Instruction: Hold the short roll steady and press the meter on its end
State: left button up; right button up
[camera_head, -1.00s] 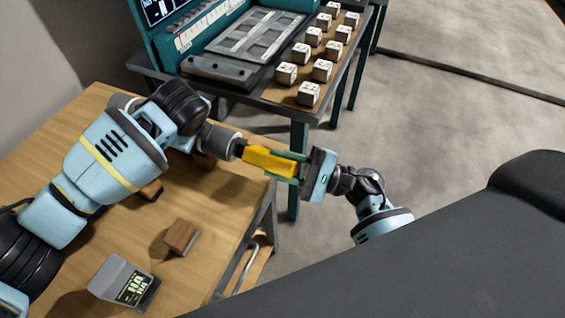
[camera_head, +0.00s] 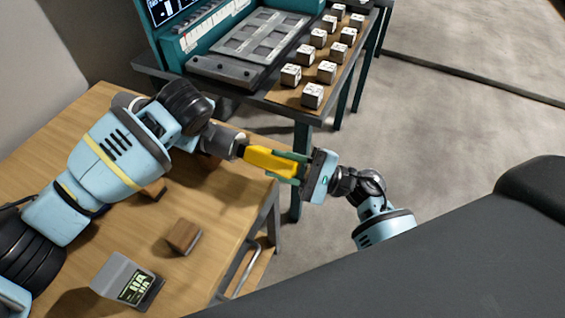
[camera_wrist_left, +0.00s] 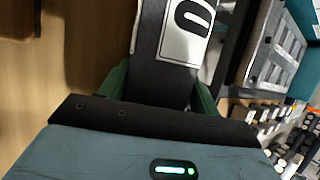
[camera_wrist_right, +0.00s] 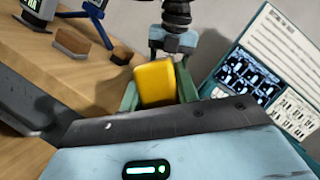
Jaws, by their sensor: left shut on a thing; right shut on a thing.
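The short roll (camera_head: 221,142) is a dark grey cylinder at the end of my left arm in the head view. My left gripper is mostly hidden there behind its own wrist. In the left wrist view its green fingers (camera_wrist_left: 160,88) are shut on the roll (camera_wrist_left: 160,62), which bears a white label with a black mark. My right gripper (camera_head: 290,168) is shut on the yellow meter (camera_head: 268,160). The meter's dark tip points at the roll's near end; I cannot tell whether they touch. The right wrist view shows the meter (camera_wrist_right: 155,82) between green fingers (camera_wrist_right: 158,92).
Below the arms is a wooden table (camera_head: 205,215) with a brown block (camera_head: 183,236) and a grey device with a display (camera_head: 127,280). Behind stands a teal machine (camera_head: 175,55) with a metal plate. Several white cubes (camera_head: 312,95) stand beside it. Grey floor lies right.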

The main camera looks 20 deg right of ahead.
pick_arm(q)
jog(key=shift+s+d, duration=0.15)
jog(key=shift+d, duration=0.15)
jog(key=shift+a, duration=0.25)
pick_arm(e)
jog(key=shift+s+d+r, duration=0.1)
jog(key=shift+s+d, duration=2.35)
pick_arm(q)
jog(key=o, duration=1.2)
jog(key=shift+r, duration=0.1)
jog(key=v, duration=1.1)
jog(key=shift+s+r, duration=0.15)
jog(key=shift+r, duration=0.2)
